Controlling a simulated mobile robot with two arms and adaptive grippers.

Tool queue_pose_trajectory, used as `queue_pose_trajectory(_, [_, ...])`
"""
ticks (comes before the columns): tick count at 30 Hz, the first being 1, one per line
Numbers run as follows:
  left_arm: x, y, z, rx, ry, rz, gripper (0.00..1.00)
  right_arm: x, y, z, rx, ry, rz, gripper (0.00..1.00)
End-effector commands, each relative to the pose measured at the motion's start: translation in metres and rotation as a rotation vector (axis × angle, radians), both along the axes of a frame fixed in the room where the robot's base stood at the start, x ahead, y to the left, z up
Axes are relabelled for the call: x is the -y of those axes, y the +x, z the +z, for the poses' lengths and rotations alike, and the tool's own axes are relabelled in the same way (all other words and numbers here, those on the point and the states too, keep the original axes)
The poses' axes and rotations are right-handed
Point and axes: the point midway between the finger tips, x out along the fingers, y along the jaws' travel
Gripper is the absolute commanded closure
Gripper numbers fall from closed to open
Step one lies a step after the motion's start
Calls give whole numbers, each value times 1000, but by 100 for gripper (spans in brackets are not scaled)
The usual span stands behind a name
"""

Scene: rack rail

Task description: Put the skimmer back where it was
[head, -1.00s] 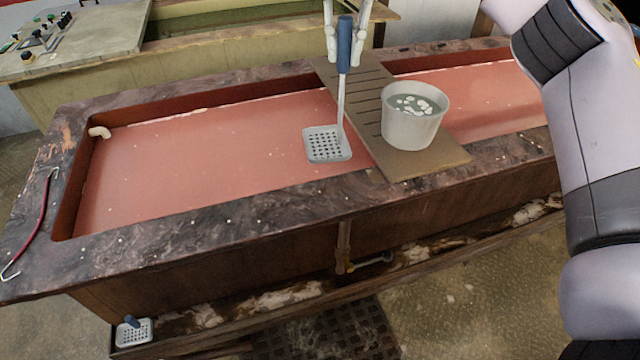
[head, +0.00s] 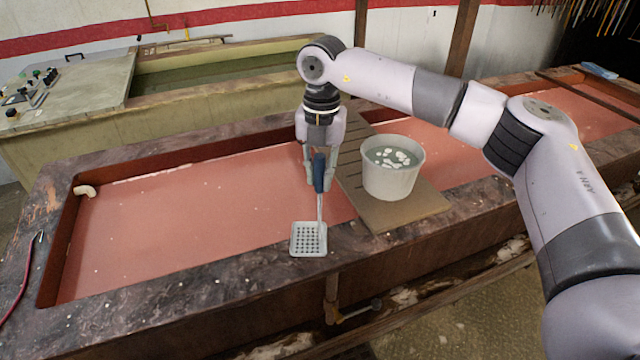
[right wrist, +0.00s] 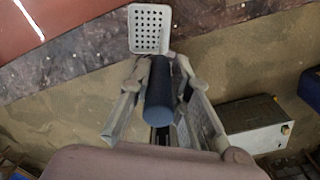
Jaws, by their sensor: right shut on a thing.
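My right gripper (head: 319,183) is shut on the dark blue handle of the skimmer (head: 308,239). The skimmer hangs with its handle up and its pale, perforated square head below. In the head view the head overlaps the front rim of the red-filled tank (head: 180,222); I cannot tell its height over the rim. In the right wrist view the gripper (right wrist: 160,78) holds the handle between its fingers, and the skimmer head (right wrist: 150,30) shows beyond, against the rim and floor. My left gripper is out of view.
A white bucket (head: 391,180) with pale pieces in liquid stands on a slatted board (head: 400,212) across the tank, just right of the skimmer. A red-handled hook (head: 20,280) lies on the left rim. A grey box (right wrist: 255,125) stands on the floor in the right wrist view.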

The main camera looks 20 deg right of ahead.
Motion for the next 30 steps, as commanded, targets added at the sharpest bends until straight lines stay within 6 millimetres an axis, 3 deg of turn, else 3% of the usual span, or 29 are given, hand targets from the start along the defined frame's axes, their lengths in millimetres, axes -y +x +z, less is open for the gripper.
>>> queue_pose_trajectory(10, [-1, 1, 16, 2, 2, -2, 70, 1, 0, -41, -1, -1, -1, 100])
queue_pose_trajectory(22, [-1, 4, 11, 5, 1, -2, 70, 0, 0, -49, 1, -1, 0, 100])
queue_pose_trajectory(23, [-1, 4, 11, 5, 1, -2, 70, 0, 0, -49, 0, -1, 0, 81])
queue_pose_trajectory(30, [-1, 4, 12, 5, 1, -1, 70, 0, 0, -48, -1, -1, 0, 65])
